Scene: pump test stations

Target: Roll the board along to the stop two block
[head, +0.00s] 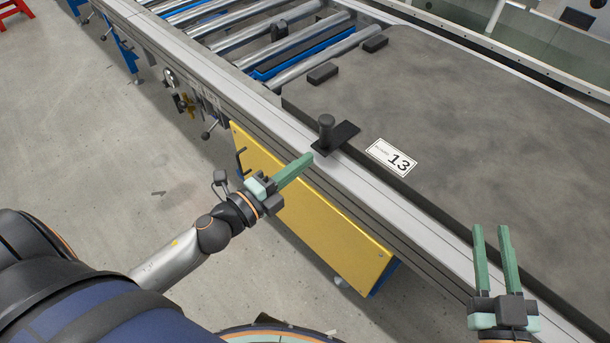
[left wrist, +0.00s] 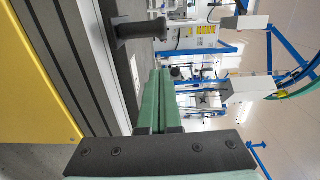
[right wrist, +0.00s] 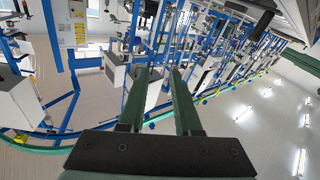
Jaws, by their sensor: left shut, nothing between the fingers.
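The board (head: 500,130) is a large dark grey slab on the roller conveyor, with a white label reading 13 (head: 392,157). A black upright knob (head: 326,128) on a flat plate sits at its near edge, by the rail; the knob also shows in the left wrist view (left wrist: 148,28). My left gripper (head: 308,158) is shut and empty, just outside the rail and short of the knob, apart from it. My right gripper (head: 491,230) is open and empty near the rail at the lower right. A dark block (head: 280,30) stands among the rollers; I cannot tell if it is the stop two block.
Bare rollers (head: 240,35) lie beyond the board's upper left edge. Two small black blocks (head: 323,73) (head: 375,43) lie at that edge. The metal side rail (head: 225,75) and a yellow panel (head: 330,225) stand between me and the conveyor.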

